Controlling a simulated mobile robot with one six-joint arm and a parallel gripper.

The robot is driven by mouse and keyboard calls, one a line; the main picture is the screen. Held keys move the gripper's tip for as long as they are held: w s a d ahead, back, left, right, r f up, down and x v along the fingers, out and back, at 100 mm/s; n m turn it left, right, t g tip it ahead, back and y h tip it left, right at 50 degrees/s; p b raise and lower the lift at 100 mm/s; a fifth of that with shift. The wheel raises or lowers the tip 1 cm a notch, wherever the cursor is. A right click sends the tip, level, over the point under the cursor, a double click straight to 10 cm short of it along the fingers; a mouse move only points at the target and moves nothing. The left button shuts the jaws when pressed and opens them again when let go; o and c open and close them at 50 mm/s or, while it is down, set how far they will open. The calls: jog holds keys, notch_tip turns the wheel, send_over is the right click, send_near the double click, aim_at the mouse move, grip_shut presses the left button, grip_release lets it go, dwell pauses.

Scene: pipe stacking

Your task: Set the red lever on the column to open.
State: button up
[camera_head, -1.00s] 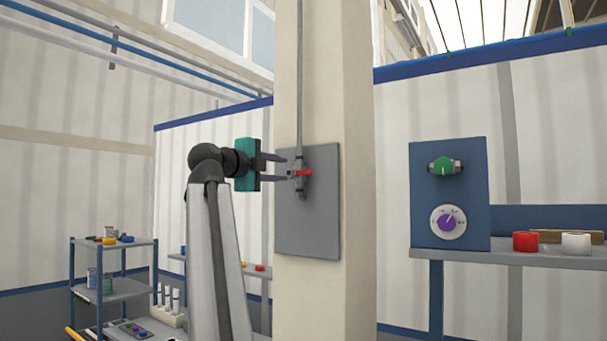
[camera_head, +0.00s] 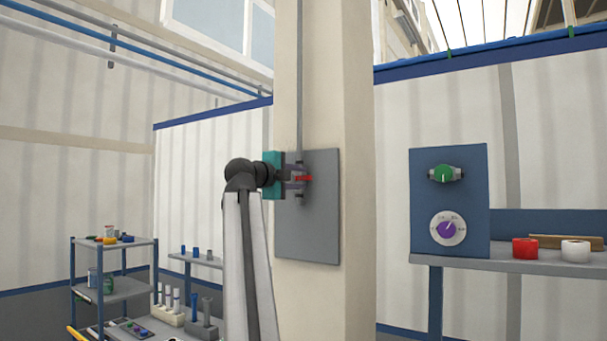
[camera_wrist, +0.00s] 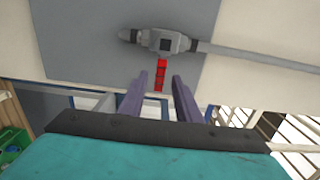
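The red lever (camera_head: 305,178) sits on a small grey valve on the plate (camera_head: 318,225) of the column (camera_head: 357,150). It points across the vertical pipe in the head view. My gripper (camera_head: 299,178) is at the valve from the left, its dark fingers overlapping the valve in that view. In the wrist view the red lever (camera_wrist: 161,75) juts from the valve body (camera_wrist: 165,41) toward my gripper (camera_wrist: 159,78). The fingers are apart, one on each side of the lever's line, with a gap visible. I cannot tell whether either finger touches it.
A blue panel (camera_head: 448,275) with a green knob (camera_head: 444,174) and a purple dial (camera_head: 447,230) stands at the right. A shelf (camera_head: 545,262) there holds red and white rings. A cart (camera_head: 112,290) with small items stands at the lower left.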

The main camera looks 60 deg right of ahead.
aim_at(303, 178)
jog(key=shift+d+p, duration=0.6)
jog(key=shift+d, duration=1.2)
